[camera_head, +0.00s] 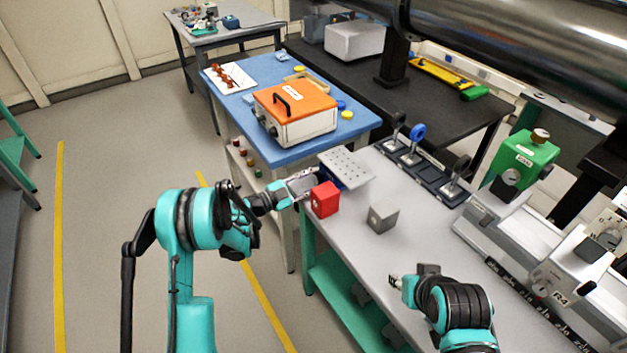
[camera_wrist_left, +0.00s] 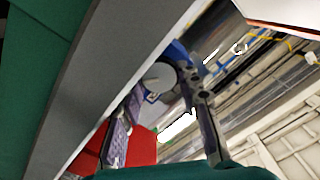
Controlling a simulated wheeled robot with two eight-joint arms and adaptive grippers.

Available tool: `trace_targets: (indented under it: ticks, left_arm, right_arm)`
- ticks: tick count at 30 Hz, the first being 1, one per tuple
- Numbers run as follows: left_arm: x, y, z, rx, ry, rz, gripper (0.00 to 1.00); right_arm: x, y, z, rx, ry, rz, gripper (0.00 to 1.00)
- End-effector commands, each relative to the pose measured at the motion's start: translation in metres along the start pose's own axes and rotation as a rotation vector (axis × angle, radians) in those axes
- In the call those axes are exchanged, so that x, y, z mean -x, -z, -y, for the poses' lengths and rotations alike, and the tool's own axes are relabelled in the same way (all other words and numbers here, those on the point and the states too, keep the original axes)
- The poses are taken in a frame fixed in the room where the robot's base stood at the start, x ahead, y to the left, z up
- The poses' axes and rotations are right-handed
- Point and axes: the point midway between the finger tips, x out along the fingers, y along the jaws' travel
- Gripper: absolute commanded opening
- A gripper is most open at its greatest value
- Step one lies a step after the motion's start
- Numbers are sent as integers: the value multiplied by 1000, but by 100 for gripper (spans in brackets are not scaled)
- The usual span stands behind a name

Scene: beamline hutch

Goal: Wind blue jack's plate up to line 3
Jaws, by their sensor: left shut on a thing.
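The blue jack (camera_head: 328,178) stands at the far left corner of the grey bench, under its perforated light grey plate (camera_head: 346,166). The jack's blue body (camera_wrist_left: 182,54) also shows in the left wrist view, with a round grey knob (camera_wrist_left: 157,76) facing my fingers. My left gripper (camera_head: 303,184) is at the jack's near left side, shut on the knob, with a finger on each side of it. The plate looks level. No line marks are readable in either view. My right gripper (camera_head: 397,282) hangs over the bench's near edge, its jaw gap too small to judge.
A red block (camera_head: 323,199) stands close beside the jack and my left gripper; a grey cube (camera_head: 382,216) is to its right. A blue table (camera_head: 226,88) with an orange-topped box (camera_head: 296,110) stands behind. The bench between cube and right gripper is clear.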

Motion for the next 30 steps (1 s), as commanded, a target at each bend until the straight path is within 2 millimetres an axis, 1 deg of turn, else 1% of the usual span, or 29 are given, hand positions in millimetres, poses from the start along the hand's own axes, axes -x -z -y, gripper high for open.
trace_targets:
  ticks: [5,6,7,8,15,19,23,27,28,30]
  left_arm:
    - [0,0,0,2,-1,0,5]
    - [0,0,0,2,-1,0,42]
    - [0,0,0,2,-1,0,50]
    - [0,0,0,2,-1,0,55]
    - [0,0,-1,5,-2,1,55]
    - [0,0,-1,46,-2,1,55]
    - [0,0,0,165,-2,0,55]
    - [0,0,1,360,-1,1,55]
    - [4,-1,2,388,1,1,55]
    - [21,0,4,380,3,3,55]
  right_arm:
    - [0,0,0,0,0,0,40]
    - [0,0,0,0,0,0,40]
    - [0,0,0,0,0,0,40]
    - [0,0,0,0,0,0,40]
    - [0,0,0,0,0,0,40]
    - [0,0,0,0,0,0,40]
    - [0,0,0,0,0,0,40]
    - [0,0,0,0,0,0,40]
    - [1,1,0,0,0,0,40]
    - [7,5,0,0,0,0,40]
